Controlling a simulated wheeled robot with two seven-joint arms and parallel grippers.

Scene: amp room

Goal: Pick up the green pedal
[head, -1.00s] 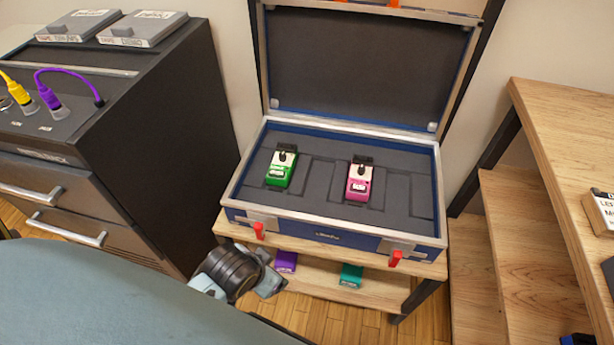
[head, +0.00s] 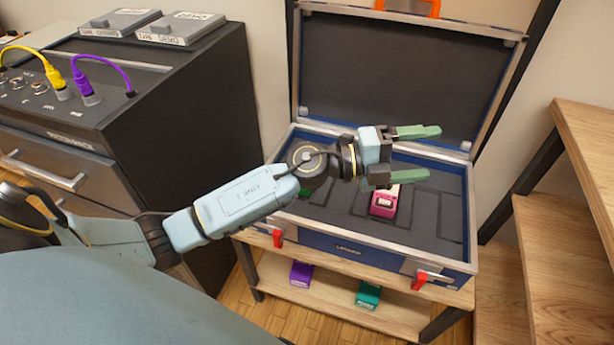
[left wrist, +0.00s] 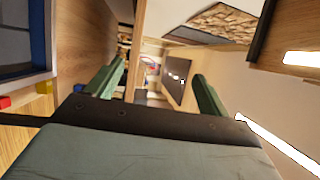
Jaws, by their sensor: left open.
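The green pedal (head: 304,191) is in the left part of the open blue case (head: 345,243); my left wrist hides nearly all of it in the head view, and only a sliver of green shows. My left gripper (head: 430,153) is open and empty above the case, its green fingers pointing right, past the green pedal. In the left wrist view the two fingers (left wrist: 158,70) stand apart with nothing between them. A pink pedal (head: 384,201) sits in the case just below the fingers in the picture. My right gripper is not in view.
The case lid (head: 390,75) stands open behind. A purple pedal (head: 301,273) and a teal pedal (head: 368,295) lie on the shelf below. A dark cabinet (head: 190,120) with cables is at left; wooden steps (head: 555,215) are at right.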

